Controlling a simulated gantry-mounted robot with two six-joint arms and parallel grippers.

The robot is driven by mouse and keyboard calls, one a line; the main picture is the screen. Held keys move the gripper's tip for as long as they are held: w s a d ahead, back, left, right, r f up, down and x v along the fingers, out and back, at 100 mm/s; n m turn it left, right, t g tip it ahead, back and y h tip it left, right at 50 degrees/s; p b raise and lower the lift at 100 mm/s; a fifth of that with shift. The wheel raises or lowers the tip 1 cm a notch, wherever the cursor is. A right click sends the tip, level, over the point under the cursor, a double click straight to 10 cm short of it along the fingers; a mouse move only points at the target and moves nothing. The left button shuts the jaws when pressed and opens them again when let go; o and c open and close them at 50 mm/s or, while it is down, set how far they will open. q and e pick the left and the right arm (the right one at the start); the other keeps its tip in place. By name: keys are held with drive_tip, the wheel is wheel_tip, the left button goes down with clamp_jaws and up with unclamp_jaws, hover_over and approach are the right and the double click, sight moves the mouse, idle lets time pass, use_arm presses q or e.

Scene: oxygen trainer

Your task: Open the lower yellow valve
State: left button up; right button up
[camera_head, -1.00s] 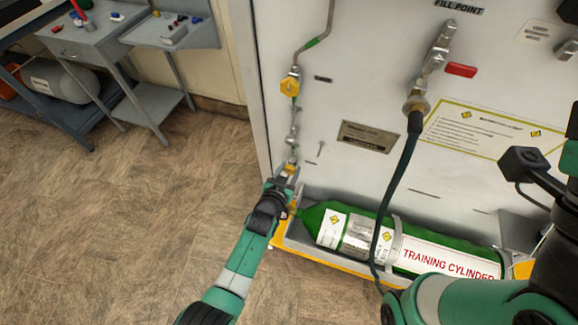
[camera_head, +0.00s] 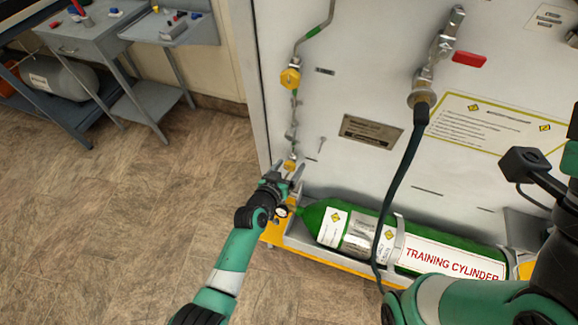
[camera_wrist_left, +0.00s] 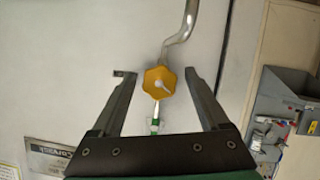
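The lower yellow valve (camera_head: 290,165) sits on the thin pipe at the left edge of the white panel, above the green cylinder's neck. My left gripper (camera_head: 285,172) is at this valve, coming from below left. In the left wrist view, the valve's yellow octagonal knob (camera_wrist_left: 158,83) shows between the two spread fingers of the left gripper (camera_wrist_left: 158,74), with visible gaps on both sides. The gripper is open; I cannot tell how far the fingertips reach past the knob. My right arm shows at the lower right, its fingers out of view.
An upper yellow valve (camera_head: 290,78) is higher on the same pipe. A small round gauge (camera_head: 282,211) sits beside the green training cylinder (camera_head: 450,258). A dark hose (camera_head: 398,190) hangs down the panel from a fitting with a red handle (camera_head: 469,59). Grey carts (camera_head: 88,38) stand at the left.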

use_arm(q)
drive_tip(key=shift+r, duration=0.1)
drive_tip(key=shift+s+r+p, duration=0.15)
drive_tip(key=shift+p, duration=0.25)
drive_tip(key=p+v, duration=0.4)
drive_tip(key=shift+s+a+r+p, duration=0.1)
drive_tip(key=shift+s+r+p, duration=0.05)
drive_tip(key=shift+r+p, duration=0.25)
drive_tip(key=p, duration=0.3)
approach(289, 166)
drive_tip(key=shift+s+a+f, duration=0.3)
drive_tip(key=shift+s+f, duration=0.05)
drive_tip(key=shift+s, duration=0.2)
